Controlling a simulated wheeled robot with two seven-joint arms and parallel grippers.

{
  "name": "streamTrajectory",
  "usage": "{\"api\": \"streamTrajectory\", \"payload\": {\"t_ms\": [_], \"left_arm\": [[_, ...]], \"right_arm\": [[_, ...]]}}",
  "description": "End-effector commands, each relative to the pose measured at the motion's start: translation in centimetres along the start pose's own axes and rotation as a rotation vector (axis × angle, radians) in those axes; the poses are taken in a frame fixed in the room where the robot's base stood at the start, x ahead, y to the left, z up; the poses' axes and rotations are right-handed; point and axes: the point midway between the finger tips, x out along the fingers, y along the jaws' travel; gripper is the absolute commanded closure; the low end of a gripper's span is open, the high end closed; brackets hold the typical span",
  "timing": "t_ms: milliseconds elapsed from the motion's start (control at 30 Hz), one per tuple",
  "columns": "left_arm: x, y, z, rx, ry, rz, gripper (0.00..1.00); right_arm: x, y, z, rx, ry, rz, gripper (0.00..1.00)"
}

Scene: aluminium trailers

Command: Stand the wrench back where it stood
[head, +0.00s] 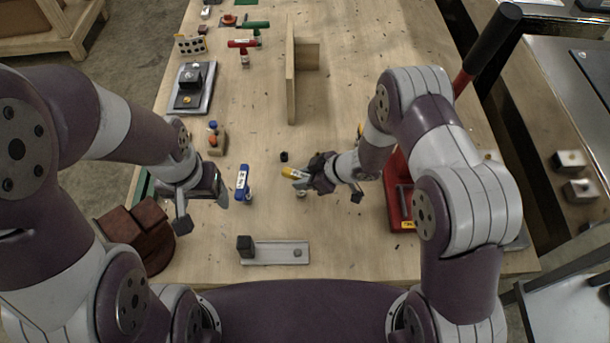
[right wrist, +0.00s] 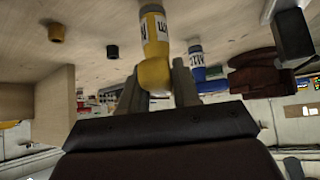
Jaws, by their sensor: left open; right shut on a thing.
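The yellow wrench (head: 290,173) has a thick handle with a pale label. In the right wrist view the yellow wrench (right wrist: 155,72) sits between the two fingers. My right gripper (head: 304,181) is shut on it, over the middle of the table; the fingers hide part of it. A small metal piece shows just below it in the head view; I cannot tell whether it belongs to the wrench or touches the table. A blue wrench (head: 242,180) with a white label stands to the left. My left gripper (head: 204,211) is open and empty, left of the blue wrench.
A metal plate with a black block (head: 275,253) lies in front. A small black cylinder (head: 284,156) is just behind the yellow wrench. An upright wooden panel (head: 291,80) stands further back. A red stand (head: 398,200) is right. Red (head: 242,43) and green (head: 254,24) handles are far left.

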Motion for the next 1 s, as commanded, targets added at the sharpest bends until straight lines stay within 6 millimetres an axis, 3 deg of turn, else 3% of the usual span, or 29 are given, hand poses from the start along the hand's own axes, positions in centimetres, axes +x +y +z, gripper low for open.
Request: {"api": "streamTrajectory", "payload": {"t_ms": [200, 233, 300, 667, 767, 1000], "left_arm": [[0.4, 0.0, 0.1, 0.000, 0.000, 0.000, 0.28], [0.2, 0.0, 0.0, 0.000, 0.000, 0.000, 0.28], [0.2, 0.0, 0.0, 0.000, 0.000, 0.000, 0.28], [0.1, 0.0, 0.0, 0.000, 0.000, 0.000, 0.28], [0.3, 0.0, 0.0, 0.000, 0.000, 0.000, 0.28], [0.6, 0.0, 0.1, 0.000, 0.000, 0.000, 0.28]], "right_arm": [[0.3, 0.0, 0.3, 0.000, 0.001, 0.000, 1.00], [0.2, 0.0, 0.2, 0.000, 0.000, 0.000, 0.59], [0.2, 0.0, 0.2, 0.000, 0.000, 0.000, 0.44], [-0.5, 0.1, -0.1, 0.000, 0.001, 0.001, 0.44], [-2.2, 0.2, 0.0, 0.001, 0.001, 0.003, 0.44], [-8.2, 0.2, 0.0, 0.002, 0.001, 0.005, 0.44]]}}
